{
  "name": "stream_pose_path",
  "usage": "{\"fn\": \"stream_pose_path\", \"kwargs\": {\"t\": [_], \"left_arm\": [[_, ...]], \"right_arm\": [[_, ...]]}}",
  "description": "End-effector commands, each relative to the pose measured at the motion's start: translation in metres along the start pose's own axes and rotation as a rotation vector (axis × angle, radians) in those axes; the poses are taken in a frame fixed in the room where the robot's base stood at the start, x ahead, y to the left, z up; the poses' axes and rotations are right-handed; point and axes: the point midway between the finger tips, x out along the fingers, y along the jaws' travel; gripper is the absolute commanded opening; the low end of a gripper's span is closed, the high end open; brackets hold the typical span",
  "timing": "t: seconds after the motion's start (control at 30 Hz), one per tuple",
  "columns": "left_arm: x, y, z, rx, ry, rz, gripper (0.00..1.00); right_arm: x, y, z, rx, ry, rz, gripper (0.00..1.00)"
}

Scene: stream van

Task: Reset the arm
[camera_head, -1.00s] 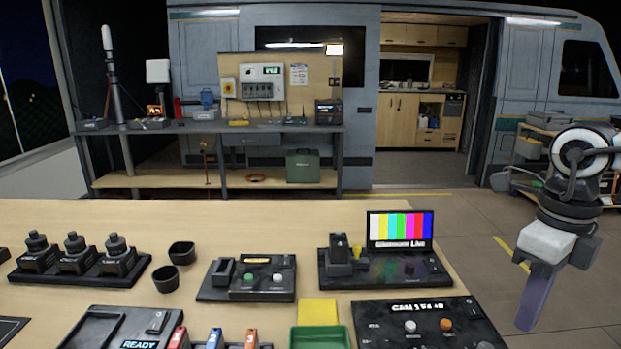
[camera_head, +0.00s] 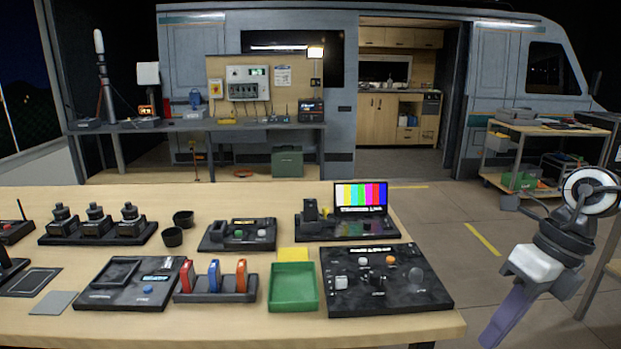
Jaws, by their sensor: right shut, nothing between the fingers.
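My right gripper (camera_head: 507,318) is at the lower right of the head view. It hangs off the right edge of the wooden table (camera_head: 440,325), over the floor, with its fingers pointing down and to the left. The fingers are together and hold nothing. The forearm above it shows a white and dark wrist. It is apart from the table's objects; the nearest is the black control panel (camera_head: 420,292) with a joystick and knobs. My left gripper is not in the view.
A cart (camera_head: 500,181) stands at the right back. Floor between is clear.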

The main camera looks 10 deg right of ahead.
Motion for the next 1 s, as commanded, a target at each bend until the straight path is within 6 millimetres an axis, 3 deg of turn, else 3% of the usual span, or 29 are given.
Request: {"fn": "stream_pose_path", "kwargs": {"t": [0.27,0.57,0.67,0.8,0.9,1.0], "left_arm": [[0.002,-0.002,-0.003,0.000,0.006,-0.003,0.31],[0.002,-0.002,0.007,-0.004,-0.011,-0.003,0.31],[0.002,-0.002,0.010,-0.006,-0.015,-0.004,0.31],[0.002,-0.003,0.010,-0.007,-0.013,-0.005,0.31],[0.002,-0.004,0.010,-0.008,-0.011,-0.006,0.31],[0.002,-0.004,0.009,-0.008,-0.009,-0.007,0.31]], "right_arm": [[0.042,0.005,0.004,0.271,-0.216,0.328,0.00],[0.105,-0.019,0.007,0.945,-0.579,0.802,0.00],[0.135,-0.034,-0.003,1.226,-0.670,0.915,0.00],[0.192,-0.045,-0.031,1.650,-0.739,1.024,0.00],[0.241,-0.038,-0.058,1.970,-0.735,1.065,0.00],[0.292,-0.014,-0.086,2.287,-0.676,1.071,0.00]]}}
